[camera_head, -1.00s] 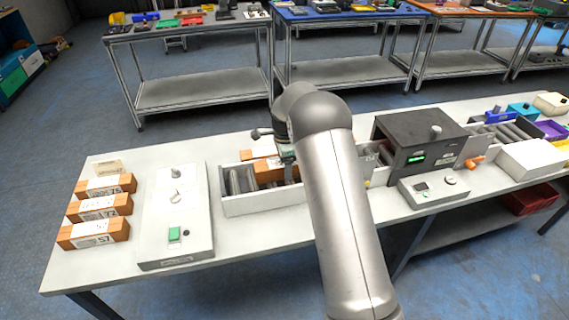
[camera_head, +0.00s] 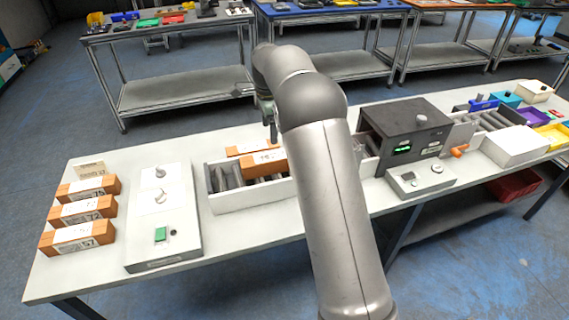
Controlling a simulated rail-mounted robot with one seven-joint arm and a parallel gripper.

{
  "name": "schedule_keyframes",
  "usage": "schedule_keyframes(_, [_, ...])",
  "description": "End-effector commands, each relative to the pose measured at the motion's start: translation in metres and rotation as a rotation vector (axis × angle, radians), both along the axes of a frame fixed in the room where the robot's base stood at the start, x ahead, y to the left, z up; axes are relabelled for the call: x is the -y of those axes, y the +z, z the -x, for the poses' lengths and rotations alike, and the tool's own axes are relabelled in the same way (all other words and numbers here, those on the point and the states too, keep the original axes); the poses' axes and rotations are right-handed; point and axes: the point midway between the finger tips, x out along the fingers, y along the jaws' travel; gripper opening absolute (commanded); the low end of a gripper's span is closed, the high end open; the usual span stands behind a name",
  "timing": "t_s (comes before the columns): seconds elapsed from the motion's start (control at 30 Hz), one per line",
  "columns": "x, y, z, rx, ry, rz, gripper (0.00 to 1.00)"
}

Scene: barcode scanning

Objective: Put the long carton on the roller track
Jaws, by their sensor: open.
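An orange carton with a pale label (camera_head: 262,164) lies on the roller track (camera_head: 228,202), inside its low pale walls. A second orange carton piece (camera_head: 247,148) shows just behind it; I cannot tell whether it is a separate carton or on the track. My gripper (camera_head: 271,132) is open and empty, above the carton's right part and apart from it. My arm hides the track to the right of the carton. Several similar orange cartons, among them a front one (camera_head: 77,237), lie in a row at the table's left end.
A pale panel (camera_head: 150,245) with a green button stands between the row of cartons and the track. A dark scanner box (camera_head: 405,130) with a green display stands right of my arm. A small control box (camera_head: 420,180) sits before it. A small sign (camera_head: 90,170) stands behind the cartons.

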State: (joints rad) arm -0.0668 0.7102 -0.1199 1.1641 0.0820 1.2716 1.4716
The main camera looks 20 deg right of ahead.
Motion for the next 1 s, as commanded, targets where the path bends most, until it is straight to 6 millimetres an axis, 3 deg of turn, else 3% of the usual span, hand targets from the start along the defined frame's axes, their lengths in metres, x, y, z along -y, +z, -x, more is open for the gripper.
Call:
schedule_keyframes(0.17, [0.002,0.014,0.018,0.006,0.073,-0.005,0.73])
schedule_keyframes(0.27, [0.003,0.034,0.056,0.015,0.223,-0.014,0.73])
schedule_keyframes(0.4, [0.003,0.058,0.140,0.035,0.539,-0.019,0.73])
schedule_keyframes(0.5, [0.002,0.061,0.208,0.048,0.781,-0.012,0.73])
schedule_keyframes(0.7, [-0.001,0.039,0.334,0.061,1.225,0.018,0.73])
schedule_keyframes(0.8, [-0.002,0.023,0.376,0.059,1.380,0.034,0.73])
schedule_keyframes(0.9, [-0.002,0.011,0.402,0.056,1.477,0.044,0.73])
schedule_keyframes(1.0, [-0.001,0.006,0.412,0.053,1.519,0.048,0.73])
